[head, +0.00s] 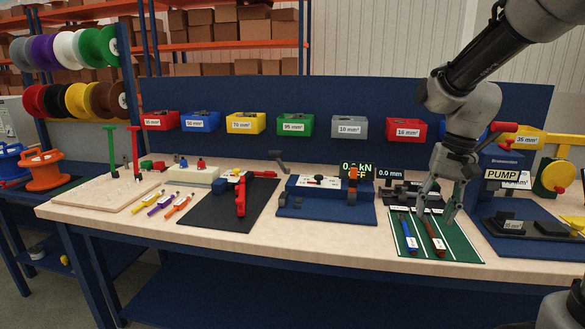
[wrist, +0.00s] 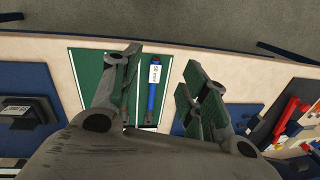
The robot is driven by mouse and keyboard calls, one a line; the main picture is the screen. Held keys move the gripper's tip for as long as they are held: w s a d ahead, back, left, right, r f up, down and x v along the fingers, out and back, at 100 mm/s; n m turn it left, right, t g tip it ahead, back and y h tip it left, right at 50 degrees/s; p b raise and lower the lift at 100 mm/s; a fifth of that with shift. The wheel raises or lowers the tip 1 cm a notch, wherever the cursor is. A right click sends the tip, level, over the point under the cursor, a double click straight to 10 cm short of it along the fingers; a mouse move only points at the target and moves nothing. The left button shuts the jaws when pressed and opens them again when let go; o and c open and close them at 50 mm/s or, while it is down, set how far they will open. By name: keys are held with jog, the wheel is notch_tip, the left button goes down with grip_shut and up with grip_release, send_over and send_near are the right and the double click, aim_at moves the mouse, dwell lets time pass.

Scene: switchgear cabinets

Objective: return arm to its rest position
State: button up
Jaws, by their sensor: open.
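My arm comes down from the upper right in the head view. My gripper (head: 434,214) hangs over the green mat (head: 465,247) with its fingers pointing down, spread apart with nothing between them. The mat bears a blue-handled tool (head: 408,236) and a dark red-handled tool (head: 435,236), lying side by side. In the wrist view my gripper (wrist: 162,56) shows its two fingers well apart. The blue tool (wrist: 151,101), with a white label, lies below the gap between them. The dark red tool is mostly hidden there behind the left finger.
A PUMP unit (head: 502,174) stands close right of my gripper. Left of the mat are a blue press base (head: 325,206) and a black mat (head: 205,218) with a red tool. Coloured bins, including a red bin (head: 405,130), line the back panel. Space above the bench front is clear.

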jog(key=s+d+r+n+t, duration=0.2)
jog(key=s, duration=0.6)
jog(key=s+d+r+n+t+h, duration=0.1)
jog(key=s+d+r+n+t, duration=0.1)
jog(key=s, duration=0.7)
jog(key=shift+r+h, duration=0.3)
jog(key=shift+r, duration=0.55)
jog(key=shift+d, duration=0.1)
